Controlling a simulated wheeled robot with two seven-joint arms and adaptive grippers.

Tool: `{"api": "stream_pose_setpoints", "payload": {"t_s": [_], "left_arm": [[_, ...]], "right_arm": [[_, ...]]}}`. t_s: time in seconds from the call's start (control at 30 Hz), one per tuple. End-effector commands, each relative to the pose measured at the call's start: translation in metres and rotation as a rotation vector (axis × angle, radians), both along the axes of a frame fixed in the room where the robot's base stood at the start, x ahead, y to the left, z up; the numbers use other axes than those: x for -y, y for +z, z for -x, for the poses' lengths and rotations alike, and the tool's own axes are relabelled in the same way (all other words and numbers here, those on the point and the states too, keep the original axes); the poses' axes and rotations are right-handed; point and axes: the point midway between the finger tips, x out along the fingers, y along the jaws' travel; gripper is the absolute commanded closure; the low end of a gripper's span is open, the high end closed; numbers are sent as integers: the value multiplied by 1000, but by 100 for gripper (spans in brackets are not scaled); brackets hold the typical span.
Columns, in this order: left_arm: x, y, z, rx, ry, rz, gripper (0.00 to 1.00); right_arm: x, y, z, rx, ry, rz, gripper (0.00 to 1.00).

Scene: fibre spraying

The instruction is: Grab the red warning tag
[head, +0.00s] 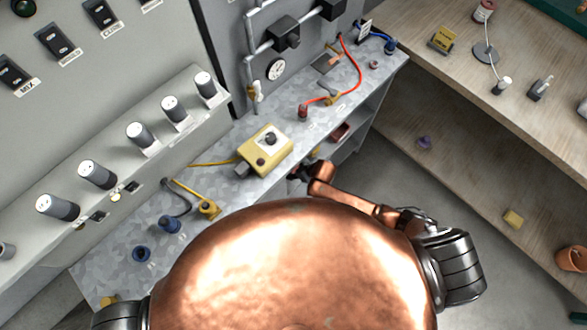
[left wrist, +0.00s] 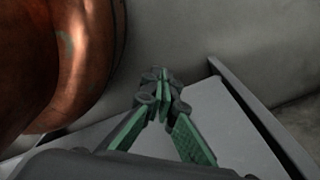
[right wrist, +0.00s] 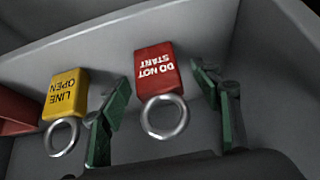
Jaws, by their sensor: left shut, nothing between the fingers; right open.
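The red warning tag (right wrist: 156,72), lettered "DO NOT START", shows in the right wrist view with a metal ring at its near end. It lies on a grey shelf surface. My right gripper (right wrist: 161,80) is open, with one green-padded finger on each side of the tag; whether they touch it I cannot tell. In the head view my right gripper (head: 299,172) is a dark shape at the counter's front edge, largely hidden. My left gripper (left wrist: 161,82) is shut and empty in the left wrist view; it does not show in the head view.
A yellow "LINE OPEN" tag (right wrist: 64,95) with a ring lies just left of my right gripper's left finger. Another red object (right wrist: 15,110) is at the left edge. A yellow control box (head: 265,148) and hoses sit on the counter (head: 225,178) above. A wooden shelf unit (head: 455,95) stands right.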

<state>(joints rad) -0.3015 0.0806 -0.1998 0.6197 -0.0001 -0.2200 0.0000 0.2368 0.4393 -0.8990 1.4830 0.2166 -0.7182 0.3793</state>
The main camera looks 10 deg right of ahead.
Motion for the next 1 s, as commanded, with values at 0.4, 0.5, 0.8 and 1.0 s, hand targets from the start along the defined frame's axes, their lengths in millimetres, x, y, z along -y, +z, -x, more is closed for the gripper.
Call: {"api": "stream_pose_setpoints", "payload": {"t_s": [0.4, 0.5, 0.8, 1.0], "left_arm": [[0, -6, 3, -5, -1, 0, 100], [1, -6, 2, -4, -1, 0, 100], [1, -6, -1, 0, -1, 1, 100], [1, -6, -1, 1, -1, 1, 100]], "right_arm": [[-4, -13, -8, 0, -1, 1, 43], [-4, -13, -8, 0, -1, 1, 50], [-4, -13, -8, 0, -1, 1, 71], [-4, -13, -8, 0, -1, 1, 85]]}}
